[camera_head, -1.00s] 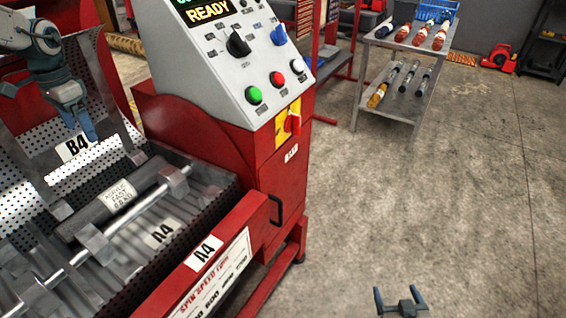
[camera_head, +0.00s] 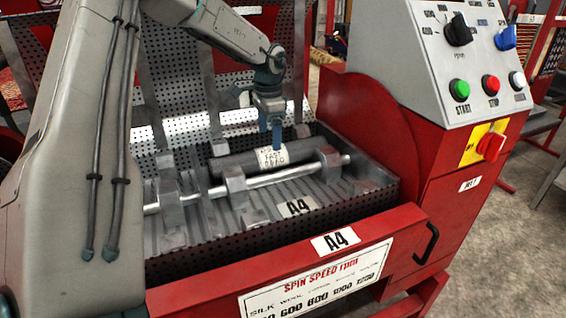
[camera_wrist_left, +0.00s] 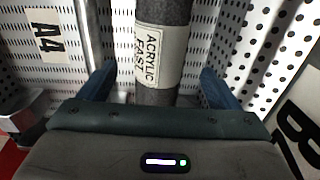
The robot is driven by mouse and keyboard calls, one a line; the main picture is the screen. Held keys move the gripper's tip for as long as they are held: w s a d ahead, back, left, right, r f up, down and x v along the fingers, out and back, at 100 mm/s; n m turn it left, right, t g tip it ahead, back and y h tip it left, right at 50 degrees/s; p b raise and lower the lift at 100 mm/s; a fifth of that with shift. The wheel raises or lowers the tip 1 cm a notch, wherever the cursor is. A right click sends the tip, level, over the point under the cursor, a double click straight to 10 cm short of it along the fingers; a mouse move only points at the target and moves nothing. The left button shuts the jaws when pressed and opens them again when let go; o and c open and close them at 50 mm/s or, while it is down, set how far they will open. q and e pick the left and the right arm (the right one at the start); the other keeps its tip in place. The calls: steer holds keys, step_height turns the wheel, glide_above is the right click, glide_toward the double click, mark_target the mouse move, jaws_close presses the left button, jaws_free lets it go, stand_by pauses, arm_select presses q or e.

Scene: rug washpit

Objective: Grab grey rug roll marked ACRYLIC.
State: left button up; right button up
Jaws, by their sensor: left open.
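The grey rug roll (camera_head: 235,163) lies in the metal trough behind a silver bar, with a white label around it. In the left wrist view the roll (camera_wrist_left: 163,12) runs between my fingers, and its label (camera_wrist_left: 160,55) reads ACRYLIC FAST. My left gripper (camera_head: 277,140) points down over the roll at its label. In the left wrist view the blue fingers of my left gripper (camera_wrist_left: 157,85) are open, one on each side of the roll, with gaps to it. Contact is not visible. My right gripper is not in view now.
The red machine's front rail (camera_head: 300,247) carries an A4 tag and a spin speed chart. The silver bar (camera_head: 275,181) with clamp blocks crosses in front of the roll. A perforated panel (camera_head: 190,85) rises behind. The control box (camera_head: 440,60) stands at the right.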

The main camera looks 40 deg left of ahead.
mark_target(270, 158)
arm_select(q)
step_height(270, 158, down, 9)
steer(key=shift+a+r+b, duration=0.1)
steer(key=shift+r+b, duration=0.05)
steer(key=shift+b, duration=0.55)
steer(key=shift+c, duration=0.7)
steer(key=shift+r, duration=0.1)
steer(key=c, duration=1.3)
